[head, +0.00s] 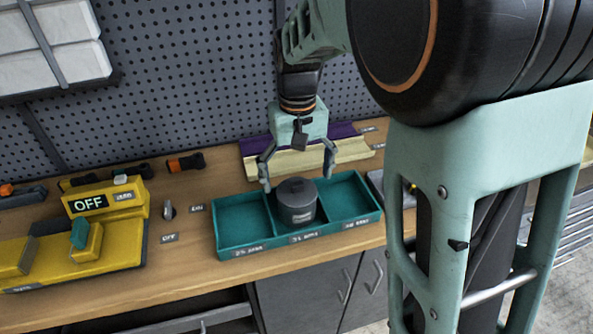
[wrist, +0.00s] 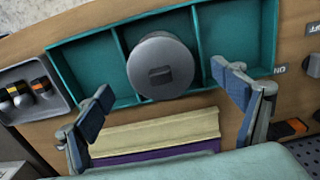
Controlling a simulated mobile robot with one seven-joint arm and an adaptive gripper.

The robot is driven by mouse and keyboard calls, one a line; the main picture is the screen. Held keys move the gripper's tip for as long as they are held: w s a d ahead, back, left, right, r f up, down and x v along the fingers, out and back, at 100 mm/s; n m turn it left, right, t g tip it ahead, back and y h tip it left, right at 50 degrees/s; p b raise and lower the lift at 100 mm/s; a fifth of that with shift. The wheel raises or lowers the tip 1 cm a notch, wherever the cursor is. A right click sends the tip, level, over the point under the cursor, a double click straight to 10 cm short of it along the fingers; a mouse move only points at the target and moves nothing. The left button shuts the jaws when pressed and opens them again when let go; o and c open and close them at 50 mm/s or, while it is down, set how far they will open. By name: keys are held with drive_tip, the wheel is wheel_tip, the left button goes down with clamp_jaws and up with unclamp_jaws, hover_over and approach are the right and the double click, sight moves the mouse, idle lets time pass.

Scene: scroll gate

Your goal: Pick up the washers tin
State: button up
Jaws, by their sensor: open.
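A dark grey round tin (head: 296,203) with a knobbed lid stands upright in the middle compartment of a teal three-part tray (head: 228,252). Its label is too small to read, so I cannot confirm that it is the washers tin. In the wrist view, the tin's lid (wrist: 160,66) shows from above with a block-like knob. My gripper (head: 298,174) is open and empty, pointing down above and slightly behind the tin. In the wrist view, its two fingers (wrist: 168,108) are spread wide, on either side of the tin's near edge, apart from it.
The tray's left compartment (head: 243,219) and right compartment (head: 350,197) look empty. A cream and purple strip (head: 283,163) lies behind the tray. A yellow box with an OFF display (head: 92,203) stands left. A pegboard wall (head: 190,80) rises behind the wooden bench (head: 185,245).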

drive_tip(key=shift+f, duration=1.4)
drive_tip(key=shift+w, duration=0.1)
drive_tip(key=c, duration=1.6)
drive_tip(key=shift+r, duration=0.1)
